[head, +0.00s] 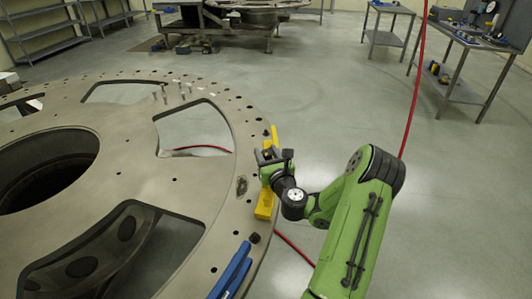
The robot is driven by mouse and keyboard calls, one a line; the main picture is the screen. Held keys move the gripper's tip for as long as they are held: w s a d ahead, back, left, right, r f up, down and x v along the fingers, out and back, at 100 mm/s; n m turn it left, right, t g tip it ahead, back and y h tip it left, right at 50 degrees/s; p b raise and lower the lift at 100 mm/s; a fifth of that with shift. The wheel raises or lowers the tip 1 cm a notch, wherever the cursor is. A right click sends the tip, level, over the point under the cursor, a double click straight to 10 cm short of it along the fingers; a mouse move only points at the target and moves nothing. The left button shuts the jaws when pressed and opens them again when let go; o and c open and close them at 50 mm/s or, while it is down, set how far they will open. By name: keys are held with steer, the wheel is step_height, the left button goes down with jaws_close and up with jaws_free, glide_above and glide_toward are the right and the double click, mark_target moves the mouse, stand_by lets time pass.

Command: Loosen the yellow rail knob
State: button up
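The yellow rail (264,205) lies along the right rim of the large turret plate (105,185). My arm reaches in from the right, and my gripper (266,155) is over the upper half of the rail, hiding part of it. A small dark knob-like piece (267,132) shows at the rail's far end, just beyond my gripper. I cannot tell whether it is the rail's knob or whether my gripper touches anything. The fingers are too small to tell open from shut.
A blue rail (231,272) lies nearer on the rim, with a dark knob (253,238) by its end. Several upright pins (165,95) stand on the plate. A red hose (413,90) hangs at the right.

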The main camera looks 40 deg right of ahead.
steer(key=c, duration=0.5)
steer(key=shift+y+p, duration=0.3)
steer(key=shift+p, duration=0.1)
steer(key=n+t+y+p, duration=0.1)
steer(key=n+y+p, duration=0.2)
steer(key=shift+d+y, duration=0.1)
steer(key=shift+y, duration=0.3)
steer(key=n+y+p, duration=0.1)
steer(key=y, duration=0.2)
steer(key=n+y, duration=0.2)
steer(key=shift+n+y+p, duration=0.3)
steer(key=shift+y+p, duration=0.05)
steer(key=shift+y, duration=0.05)
steer(key=n+y, duration=0.1)
steer(key=y, duration=0.1)
steer(key=n+g+y+b, duration=0.1)
steer(key=n+y, duration=0.1)
steer(key=n+g+y+b, duration=0.1)
steer(key=y, duration=0.1)
steer(key=shift+f, duration=0.25)
steer(key=n+g+y+b, duration=0.3)
steer(key=shift+y, duration=0.4)
steer(key=shift+n+g+y+b, duration=0.8)
steer(key=shift+n+g+y, duration=0.1)
steer(key=shift+n+g, duration=0.15)
steer(key=shift+n+g+y+b, duration=0.4)
steer(key=shift+n+g+y, duration=0.1)
steer(key=shift+g, duration=0.35)
